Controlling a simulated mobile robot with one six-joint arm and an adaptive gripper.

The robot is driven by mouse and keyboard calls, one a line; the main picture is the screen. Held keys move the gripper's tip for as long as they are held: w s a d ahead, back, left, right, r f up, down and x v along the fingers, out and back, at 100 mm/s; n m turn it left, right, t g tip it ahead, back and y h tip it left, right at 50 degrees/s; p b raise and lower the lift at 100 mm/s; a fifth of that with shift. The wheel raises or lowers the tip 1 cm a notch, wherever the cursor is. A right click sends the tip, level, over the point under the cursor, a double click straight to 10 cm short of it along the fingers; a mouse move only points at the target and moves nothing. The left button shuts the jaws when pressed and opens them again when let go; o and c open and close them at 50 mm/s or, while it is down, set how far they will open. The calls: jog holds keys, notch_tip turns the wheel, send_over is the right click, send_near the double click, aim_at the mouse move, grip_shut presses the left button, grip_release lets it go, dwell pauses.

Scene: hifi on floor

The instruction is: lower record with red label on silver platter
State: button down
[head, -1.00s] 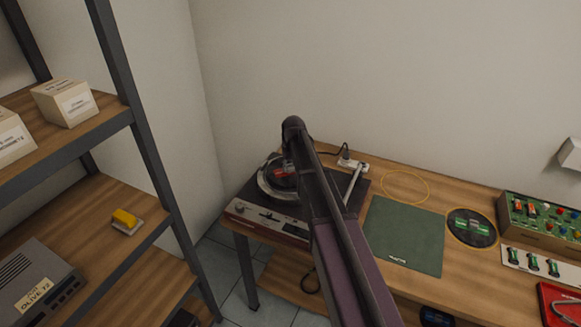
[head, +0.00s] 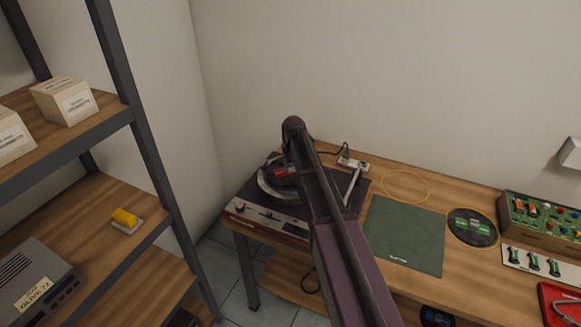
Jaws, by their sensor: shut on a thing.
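The turntable (head: 262,217) stands at the left end of the wooden bench. Its silver platter (head: 266,184) shows as a bright curved rim. The dark record with the red label (head: 286,172) is at the platter, its right part hidden behind my arm. My gripper (head: 287,160) is over the platter, shut on the record, with its fingers mostly hidden by my own arm. I cannot tell whether the record touches the platter. The pale tonearm (head: 353,186) lies to the right of the platter.
A power strip (head: 352,163) is behind the turntable. A metal shelf (head: 150,150) stands at left.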

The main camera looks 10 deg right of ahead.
jog(key=shift+f+b, duration=0.7)
dwell(1.1)
jog(key=shift+c, duration=1)
grip_release()
jog(key=shift+r, duration=0.15)
